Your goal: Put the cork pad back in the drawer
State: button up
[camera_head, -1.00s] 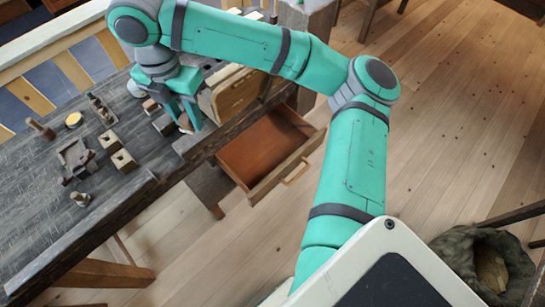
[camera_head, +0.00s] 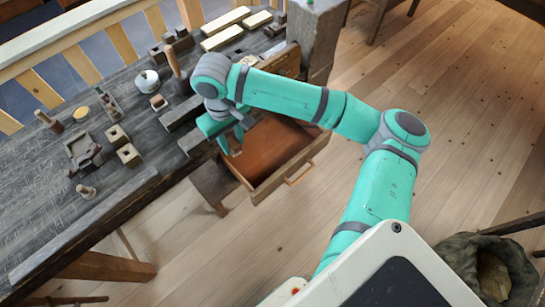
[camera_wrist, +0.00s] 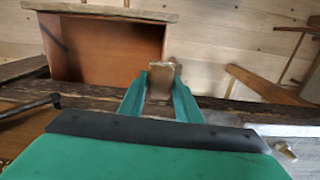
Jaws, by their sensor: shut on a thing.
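My gripper (camera_head: 232,145) is over the left side of the open drawer (camera_head: 303,164), by the bench edge. In the wrist view its fingers (camera_wrist: 160,98) are shut on a small brown piece, which I take to be the cork pad (camera_wrist: 161,78). The pad is held upright between the fingertips and looks raised beside the drawer's side wall. Whether it is inside the drawer's outline I cannot tell. In the head view my gripper hides the pad. The drawer (camera_wrist: 105,14) also shows in the wrist view, with its visible brown floor bare.
The dark bench (camera_head: 40,180) carries several wooden blocks, a white pot (camera_head: 147,81), a yellow disc (camera_head: 81,113) and pale bars (camera_head: 225,38). A tall handle (camera_head: 173,62) stands near my wrist. A grey post (camera_head: 315,35) rises behind the drawer. Open floor lies right.

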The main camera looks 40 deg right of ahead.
jog(key=s+d+f+m, duration=0.2)
jog(key=s+f+m, duration=0.2)
jog(key=f+m, duration=0.8)
jog(key=m, duration=0.6)
send_over(273, 157)
jog(key=f, duration=0.5)
jog(key=a+f, duration=0.1)
jog(key=f, duration=0.1)
jog(key=shift+s+f, duration=0.15)
jog(key=shift+f, duration=0.05)
jog(key=shift+d+f, duration=0.5)
jog(key=shift+f, duration=1.6)
jog(key=shift+f, duration=0.1)
jog(key=o, duration=1.1)
